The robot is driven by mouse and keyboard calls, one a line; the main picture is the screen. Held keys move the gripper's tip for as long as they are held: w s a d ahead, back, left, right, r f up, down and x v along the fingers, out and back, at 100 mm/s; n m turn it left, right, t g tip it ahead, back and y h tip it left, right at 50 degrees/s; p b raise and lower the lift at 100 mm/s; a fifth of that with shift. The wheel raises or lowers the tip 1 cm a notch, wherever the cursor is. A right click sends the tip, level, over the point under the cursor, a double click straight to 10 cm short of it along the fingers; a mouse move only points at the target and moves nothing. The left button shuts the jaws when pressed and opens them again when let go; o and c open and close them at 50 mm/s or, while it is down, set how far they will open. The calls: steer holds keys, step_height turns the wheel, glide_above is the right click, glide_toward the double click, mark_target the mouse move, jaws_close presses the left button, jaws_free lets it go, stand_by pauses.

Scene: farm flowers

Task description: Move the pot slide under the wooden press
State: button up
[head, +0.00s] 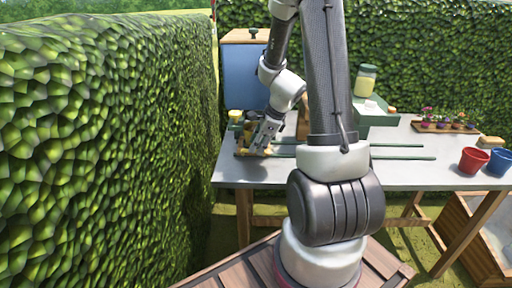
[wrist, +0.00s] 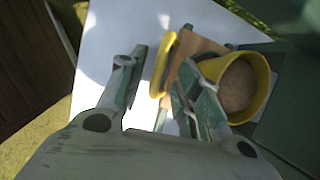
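The pot slide is a small wooden board (wrist: 204,48) with a yellow upright handle (wrist: 163,66) and a yellow pot of brown soil (wrist: 238,85), seen in the wrist view. In the head view the slide (head: 241,152) sits at the table's left end, partly hidden by my gripper (head: 262,140). In the wrist view my gripper (wrist: 156,82) is open, its fingertips apart on either side of the yellow handle; I cannot tell whether they touch it. The wooden press is not clearly visible; a bit of wood (head: 303,118) shows behind my arm.
Green rails (head: 402,157) run right along the grey table (head: 330,176). A green stand with a jar (head: 366,80) is behind them. A flower tray (head: 445,127), red pot (head: 472,160) and blue pot (head: 499,161) stand at right. A blue panel (head: 243,75) and hedge (head: 100,130) are left.

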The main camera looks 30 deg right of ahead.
steer(key=shift+x, duration=0.85)
jaws_close()
steer(key=s+d, duration=0.4)
steer(key=d, duration=0.2)
steer(key=s+d, duration=0.4)
steer(key=d, duration=0.2)
steer(key=s+d, duration=0.4)
steer(key=d, duration=0.2)
steer(key=shift+s+d, duration=0.15)
jaws_free()
